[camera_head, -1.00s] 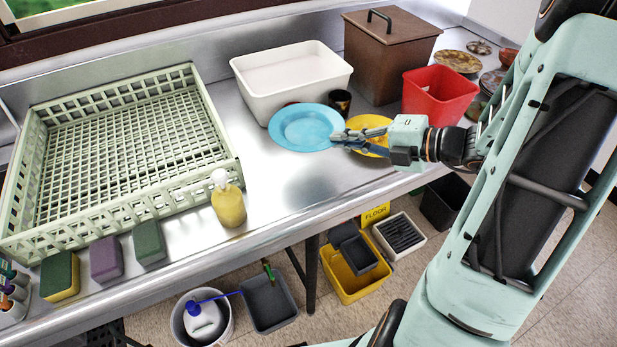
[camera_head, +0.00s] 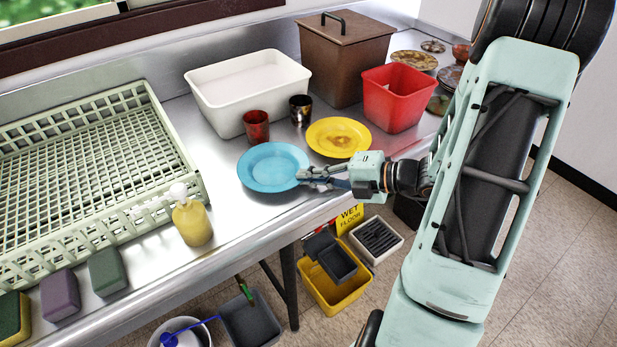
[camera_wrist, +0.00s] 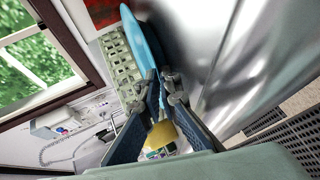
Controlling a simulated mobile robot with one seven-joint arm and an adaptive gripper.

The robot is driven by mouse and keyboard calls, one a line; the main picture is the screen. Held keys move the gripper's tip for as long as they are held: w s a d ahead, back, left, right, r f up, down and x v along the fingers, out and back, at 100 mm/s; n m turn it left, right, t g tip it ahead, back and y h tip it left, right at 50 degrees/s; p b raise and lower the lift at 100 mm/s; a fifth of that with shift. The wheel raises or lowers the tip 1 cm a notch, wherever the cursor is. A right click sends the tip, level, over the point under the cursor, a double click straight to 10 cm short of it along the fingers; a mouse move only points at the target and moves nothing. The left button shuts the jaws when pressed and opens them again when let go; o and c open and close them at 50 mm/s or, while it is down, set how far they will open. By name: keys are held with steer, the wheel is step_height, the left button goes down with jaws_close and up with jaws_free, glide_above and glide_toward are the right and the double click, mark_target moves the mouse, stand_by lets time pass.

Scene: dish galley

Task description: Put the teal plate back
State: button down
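The teal plate (camera_head: 272,167) shows as a light blue plate, face up near the front of the steel counter. In the head view my gripper (camera_head: 305,177) is at its right rim. In the wrist view the plate (camera_wrist: 143,45) is seen nearly edge-on, and its rim runs between my two fingertips (camera_wrist: 162,90), which look closed on it. I cannot tell whether the plate rests on the counter or hangs just above it.
A stained yellow plate (camera_head: 338,149), a red cup (camera_head: 256,127) and a dark cup (camera_head: 300,110) stand just behind. A white tub (camera_head: 235,112), red bin (camera_head: 402,105) and brown lidded box (camera_head: 345,70) are farther back. A green rack (camera_head: 190,160) and soap bottle (camera_head: 192,224) stand left.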

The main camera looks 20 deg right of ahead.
steer(key=shift+r, duration=0.1)
steer(key=c, duration=2.4)
jaws_free()
steer(key=shift+s+d+r, duration=0.15)
steer(key=shift+d, duration=0.1)
steer(key=p+v, duration=0.1)
steer(key=v, duration=1)
steer(key=shift+s+d, duration=0.1)
steer(key=shift+s, duration=0.05)
